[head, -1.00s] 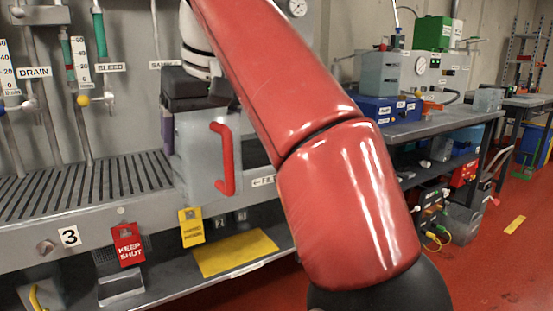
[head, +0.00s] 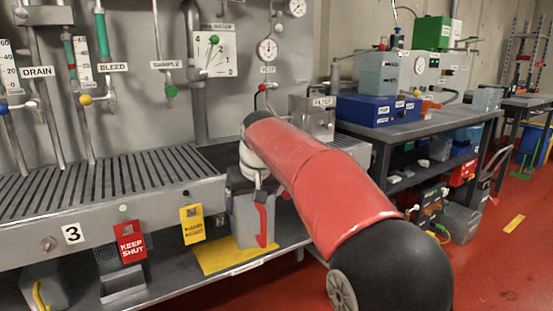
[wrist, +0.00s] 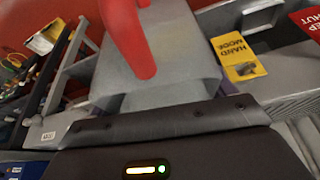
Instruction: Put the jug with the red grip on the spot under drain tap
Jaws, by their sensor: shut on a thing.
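The grey jug (head: 244,218) with the red grip (head: 262,226) is at the front edge of the bench, low before the lower shelf. My gripper (head: 250,184) is shut on its top, partly hidden by my red arm. In the wrist view the jug (wrist: 180,62) and its red grip (wrist: 128,38) show beyond my dark gripper (wrist: 160,122). The jug looks upright; whether its base touches the yellow mat is unclear. The drain tap (head: 30,104), with a blue knob, is at the far left beside the DRAIN label (head: 37,72). The slatted bench top (head: 70,190) under it looks empty.
A yellow mat (head: 212,256) lies on the lower shelf. The red KEEP SHUT tag (head: 130,242) and yellow tag (head: 193,224) hang on the bench front. The bleed tap (head: 100,98) and sample tap (head: 170,91) are right of the drain. A side table (head: 425,122) stands right.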

